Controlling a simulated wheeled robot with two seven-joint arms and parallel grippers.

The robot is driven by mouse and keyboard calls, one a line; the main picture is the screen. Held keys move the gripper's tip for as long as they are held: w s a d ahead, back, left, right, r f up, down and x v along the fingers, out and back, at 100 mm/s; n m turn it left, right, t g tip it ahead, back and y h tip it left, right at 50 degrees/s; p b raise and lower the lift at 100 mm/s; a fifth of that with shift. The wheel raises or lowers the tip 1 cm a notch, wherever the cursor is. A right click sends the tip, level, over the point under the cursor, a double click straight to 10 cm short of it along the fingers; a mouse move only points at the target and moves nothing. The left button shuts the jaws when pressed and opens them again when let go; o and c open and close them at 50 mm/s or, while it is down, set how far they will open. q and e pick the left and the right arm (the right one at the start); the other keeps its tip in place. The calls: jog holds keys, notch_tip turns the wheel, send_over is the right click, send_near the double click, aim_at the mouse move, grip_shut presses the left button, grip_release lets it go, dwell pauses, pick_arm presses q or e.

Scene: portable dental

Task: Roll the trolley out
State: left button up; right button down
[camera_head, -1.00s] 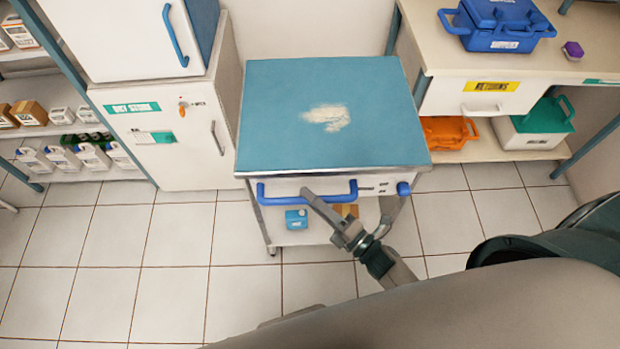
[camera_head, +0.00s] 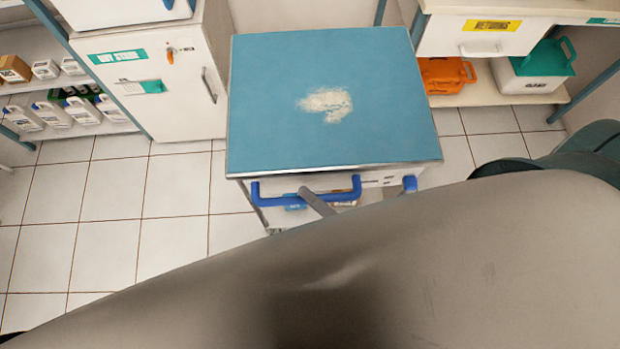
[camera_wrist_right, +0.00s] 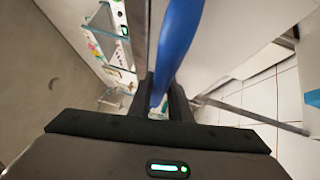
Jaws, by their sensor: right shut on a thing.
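The trolley (camera_head: 270,110) has a blue top with a pale worn patch and stands in the middle of the head view. Its blue handle bar (camera_head: 285,192) runs along the near side, below the top's edge. In the head view, one finger of my right gripper (camera_head: 317,202) crosses the bar; my own arm hides the rest. In the right wrist view, the blue handle (camera_wrist_right: 178,45) passes between the two fingers of my right gripper (camera_wrist_right: 165,103), which is shut on it. My left gripper is not in view.
A white cabinet (camera_head: 185,110) stands close to the trolley's left. Shelves with bottles (camera_head: 68,112) are at far left. A bench with a drawer (camera_head: 480,45), an orange case (camera_head: 445,75) and a green-lidded box (camera_head: 535,75) are at right. Tiled floor (camera_head: 110,200) is clear at front left.

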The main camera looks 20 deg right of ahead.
jog(key=shift+s+a+f, duration=0.1)
jog(key=shift+s, duration=0.1)
jog(key=c, duration=1.6)
grip_release()
jog(key=shift+s, duration=0.1)
jog(key=shift+c, duration=0.2)
